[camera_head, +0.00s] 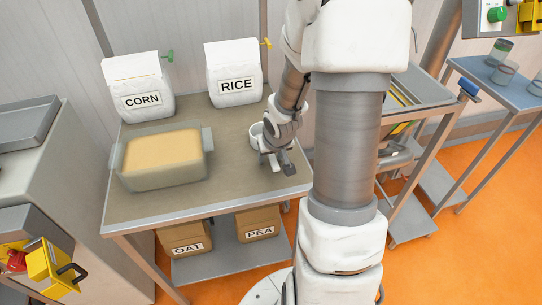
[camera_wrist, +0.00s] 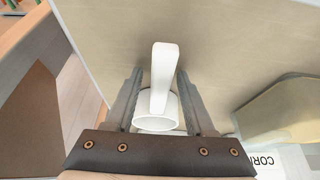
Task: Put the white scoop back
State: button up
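The white scoop (camera_head: 256,135) is on the table, partly hidden behind my gripper (camera_head: 276,168). In the wrist view the scoop (camera_wrist: 158,112) shows a round cup near the gripper base and a handle extending toward the top of the picture. My gripper (camera_wrist: 160,78) has its two fingers apart, one on each side of the scoop. A gap shows between the left finger and the handle; contact on the right side is hard to tell.
A tub of yellow grain (camera_head: 163,157) stands on the table (camera_head: 215,195) to the left. White CORN (camera_head: 138,88) and RICE (camera_head: 234,75) bags stand at the back. OAT (camera_head: 185,237) and PEA (camera_head: 258,224) boxes sit on the lower shelf. A cart (camera_head: 425,100) stands at the right.

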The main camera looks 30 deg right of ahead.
jog(key=shift+r, duration=0.1)
jog(key=shift+r+p, duration=0.25)
jog(key=shift+p, duration=0.05)
jog(key=p+v, duration=0.6)
jog(key=v, duration=0.4)
jog(key=shift+p+v, duration=0.85)
jog(key=shift+s, duration=0.1)
jog(key=shift+f, duration=0.1)
